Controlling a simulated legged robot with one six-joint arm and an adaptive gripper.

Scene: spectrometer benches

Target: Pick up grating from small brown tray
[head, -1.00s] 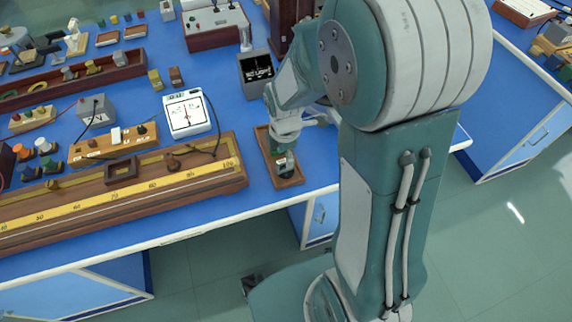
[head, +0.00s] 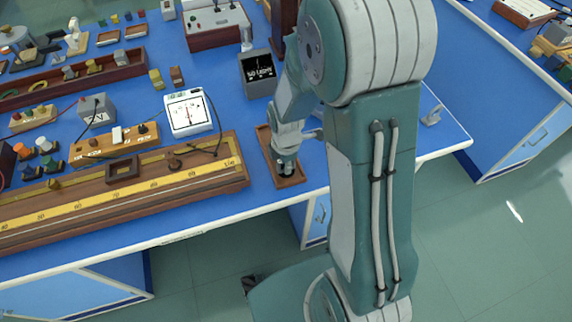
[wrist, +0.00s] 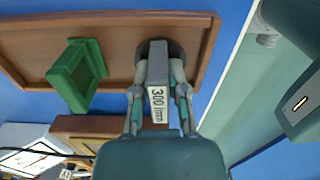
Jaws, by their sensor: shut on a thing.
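The small brown tray (head: 289,184) lies near the front edge of the blue bench; it also spans the top of the wrist view (wrist: 120,30). The grating (wrist: 158,92) is a grey upright block with a white label reading "300 l/mm". My gripper (wrist: 158,100) has a finger on each side of the grating and is shut on it. In the head view my gripper (head: 286,170) is low over the tray and largely hides the grating. Whether the grating touches the tray is unclear. A green frame-like object (wrist: 75,75) stands in the tray to the left of the grating.
A long wooden bench with a yellow scale (head: 130,187) lies left of the tray. A white meter (head: 188,112) and a dark box with a screen (head: 257,74) stand behind. A small metal piece (head: 432,116) is at the right. Bare blue surface lies right of the tray.

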